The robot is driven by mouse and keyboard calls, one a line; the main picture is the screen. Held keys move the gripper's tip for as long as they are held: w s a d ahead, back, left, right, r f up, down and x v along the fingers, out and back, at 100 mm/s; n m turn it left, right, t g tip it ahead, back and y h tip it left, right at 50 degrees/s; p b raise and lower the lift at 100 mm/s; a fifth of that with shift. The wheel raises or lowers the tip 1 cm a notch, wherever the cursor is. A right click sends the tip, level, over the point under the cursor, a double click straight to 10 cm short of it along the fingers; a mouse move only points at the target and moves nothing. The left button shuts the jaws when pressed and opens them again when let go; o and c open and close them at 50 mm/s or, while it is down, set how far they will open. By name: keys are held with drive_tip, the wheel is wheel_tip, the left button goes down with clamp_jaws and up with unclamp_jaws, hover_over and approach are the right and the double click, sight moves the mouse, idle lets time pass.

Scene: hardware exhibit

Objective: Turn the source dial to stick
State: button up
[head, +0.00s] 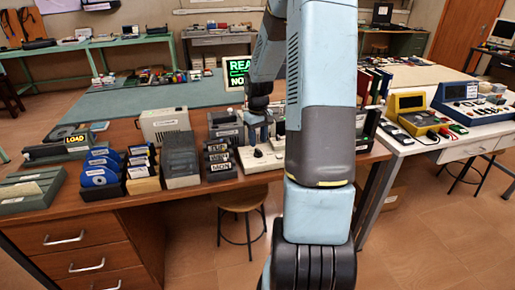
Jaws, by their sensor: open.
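A low white panel (262,158) with small black knobs lies on the brown desk, left of my arm. A black knob (258,153) shows on its top. I cannot tell whether this is the source dial, and its markings are too small to read. My gripper (259,124) is open and points down over the back of the panel, seemingly apart from the knob. My forearm hides the panel's right side and whatever lies behind it.
A lit green sign (237,72) stands behind the gripper. Left of the panel are black holders (219,160), a grey disk box (180,160), blue disks (99,168) and a LOAD sign (75,139). A stool (239,200) stands below the desk. A yellow device (407,112) sits right.

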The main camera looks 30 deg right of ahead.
sight(258, 149)
drive_tip(key=shift+f, duration=2.25)
drive_tip(key=shift+c, duration=0.3)
clamp_jaws()
drive_tip(key=shift+a, duration=0.1)
